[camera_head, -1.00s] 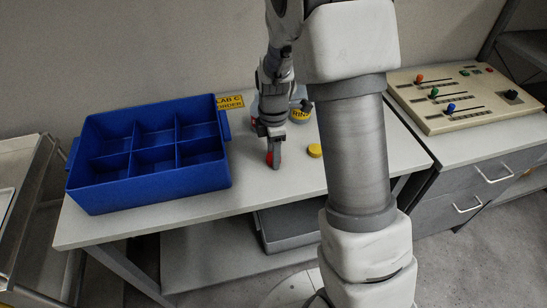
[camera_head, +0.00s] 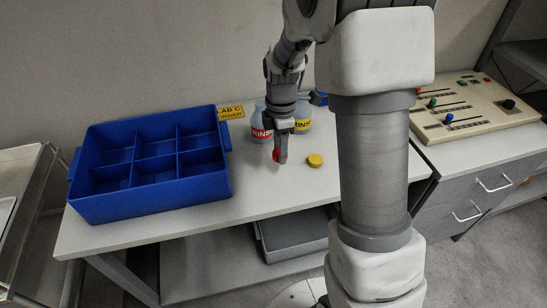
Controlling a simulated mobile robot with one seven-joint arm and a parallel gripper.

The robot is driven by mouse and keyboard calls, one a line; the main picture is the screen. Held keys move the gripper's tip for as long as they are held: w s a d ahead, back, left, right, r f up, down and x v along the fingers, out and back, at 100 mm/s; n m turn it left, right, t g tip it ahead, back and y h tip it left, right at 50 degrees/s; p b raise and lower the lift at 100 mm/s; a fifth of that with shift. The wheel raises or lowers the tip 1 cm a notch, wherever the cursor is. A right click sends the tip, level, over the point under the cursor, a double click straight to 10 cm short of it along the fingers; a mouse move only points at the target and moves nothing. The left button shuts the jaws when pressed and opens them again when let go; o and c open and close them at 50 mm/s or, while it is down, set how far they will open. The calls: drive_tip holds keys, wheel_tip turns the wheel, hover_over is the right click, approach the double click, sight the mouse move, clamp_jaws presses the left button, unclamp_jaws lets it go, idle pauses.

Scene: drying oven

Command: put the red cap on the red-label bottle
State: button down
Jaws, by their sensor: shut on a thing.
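The red cap (camera_head: 275,155) is between the fingers of my gripper (camera_head: 279,157), which is shut on it. Part of the cap is hidden by the fingers. The gripper points down over the table, in front of the bottles. The red-label bottle (camera_head: 260,127) stands at the back of the table, just behind and left of my gripper; its top is partly hidden by the arm. I cannot tell how high the cap is above the table.
A yellow-label bottle (camera_head: 302,120) stands right of the red-label one. A yellow cap (camera_head: 315,160) lies on the table (camera_head: 225,222) to the right of my gripper. A blue divided crate (camera_head: 150,195) fills the left side. A control panel (camera_head: 476,106) stands at the right.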

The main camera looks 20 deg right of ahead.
drive_tip(key=d+r, duration=0.6)
drive_tip(key=d, duration=0.3)
drive_tip(key=n+p, duration=0.6)
drive_tip(key=p, duration=1.2)
approach(260, 103)
drive_tip(key=shift+d+f+b, duration=0.1)
drive_tip(key=shift+f+b, duration=1.9)
drive_tip(key=shift+f, duration=1.1)
drive_tip(key=shift+f, duration=0.15)
unclamp_jaws()
